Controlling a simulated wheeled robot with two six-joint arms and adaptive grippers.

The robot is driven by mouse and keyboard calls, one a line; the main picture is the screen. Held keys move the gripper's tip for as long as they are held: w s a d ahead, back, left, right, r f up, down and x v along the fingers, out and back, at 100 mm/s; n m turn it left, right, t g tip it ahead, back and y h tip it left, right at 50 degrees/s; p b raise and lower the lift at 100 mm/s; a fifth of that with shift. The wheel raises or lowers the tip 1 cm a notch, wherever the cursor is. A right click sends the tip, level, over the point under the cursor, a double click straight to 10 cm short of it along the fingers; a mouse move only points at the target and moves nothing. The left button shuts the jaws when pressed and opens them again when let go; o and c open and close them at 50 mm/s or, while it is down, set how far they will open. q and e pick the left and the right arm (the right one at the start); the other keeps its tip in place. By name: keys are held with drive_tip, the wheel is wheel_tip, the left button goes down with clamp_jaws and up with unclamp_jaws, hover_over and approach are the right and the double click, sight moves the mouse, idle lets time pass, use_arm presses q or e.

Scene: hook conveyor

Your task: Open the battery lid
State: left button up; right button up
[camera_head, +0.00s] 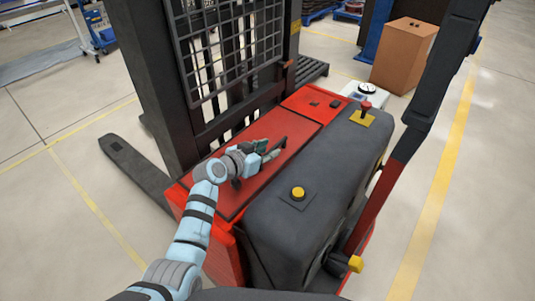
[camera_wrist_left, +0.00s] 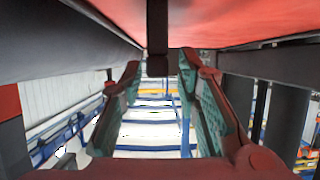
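The battery lid (camera_head: 296,129) is a flat red panel on top of the red and black lift truck, and it lies closed in the head view. A dark handle (camera_head: 281,147) stands on it near my left gripper (camera_head: 270,154). In the left wrist view the red lid surface (camera_wrist_left: 230,28) fills the top, and the dark handle (camera_wrist_left: 157,35) hangs down from it. My left gripper (camera_wrist_left: 160,68) is open there, with the handle between its fingertips and a gap on both sides. My right gripper is not in view.
The mast with its mesh guard (camera_head: 225,40) rises behind the lid. A black cover with a yellow button (camera_head: 298,193) lies to the right, with a red knob (camera_head: 366,105) farther back. A dark tiller arm (camera_head: 440,75) rises at right. A brown box (camera_head: 403,55) stands behind.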

use_arm(q)
drive_tip(key=shift+d+r, duration=0.1)
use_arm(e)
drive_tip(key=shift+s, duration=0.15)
use_arm(q)
clamp_jaws()
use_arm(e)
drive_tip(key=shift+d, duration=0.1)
use_arm(q)
drive_tip(key=shift+w+a+r+n+h+p, duration=0.15)
drive_tip(key=shift+a+r+n, duration=0.05)
drive_tip(key=shift+r, duration=0.25)
drive_tip(key=shift+w+a+r+n+h+p, duration=0.1)
drive_tip(key=shift+a+r+n+h+p, duration=0.1)
drive_tip(key=shift+r, duration=0.2)
drive_tip(key=w+a+r+n+g+h+b, duration=0.1)
drive_tip(key=w+a+r+n+h+b, duration=0.1)
drive_tip(key=w+a+r+n+b, duration=0.1)
drive_tip(key=shift+w+a+r+n, duration=0.15)
drive_tip(key=shift+a+r+n, duration=0.35)
drive_tip(key=shift+a+r, duration=0.85)
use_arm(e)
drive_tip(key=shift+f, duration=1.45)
use_arm(q)
drive_tip(key=shift+d+r+h, duration=0.25)
drive_tip(key=shift+d+r, duration=0.1)
drive_tip(key=shift+r, duration=0.05)
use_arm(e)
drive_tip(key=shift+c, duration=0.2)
